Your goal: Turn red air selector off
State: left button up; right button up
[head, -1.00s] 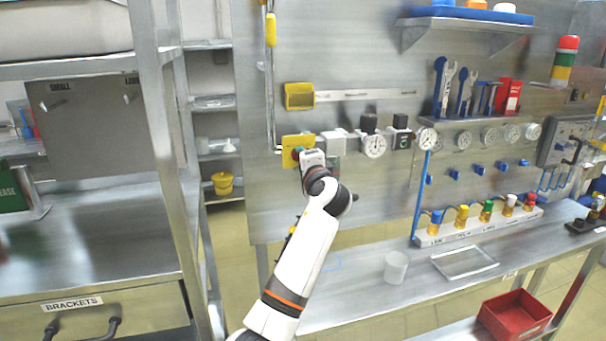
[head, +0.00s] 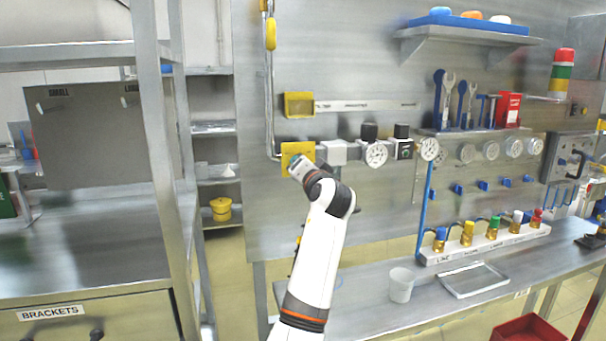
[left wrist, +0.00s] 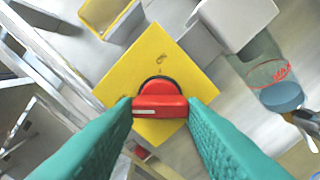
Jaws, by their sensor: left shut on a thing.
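The red air selector (left wrist: 160,98) is a red knob with a raised bar and a white mark toward the bar's left end. It sits on a square yellow plate (left wrist: 172,60), which looks turned like a diamond in the left wrist view. The teal fingers of my left gripper (left wrist: 160,106) are shut on the knob's bar, one at each end. In the head view my left gripper (head: 294,163) is at the lower part of the yellow plate (head: 290,147) and hides the knob. My right gripper is not in view.
Right of the plate a pipe carries a white block (head: 334,153), gauges (head: 376,155) and dark-knobbed regulators. A yellow box (head: 299,104) is above. A metal shelf post (head: 160,150) stands left. The bench below holds a white cup (head: 401,284) and a tray (head: 473,280).

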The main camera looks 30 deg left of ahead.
pick_arm(q)
jog(key=shift+f, duration=0.15)
dwell(0.3)
jog(key=o, duration=1)
jog(key=b+v, duration=0.3)
jog(key=v, duration=0.9)
jog(key=shift+b, duration=0.4)
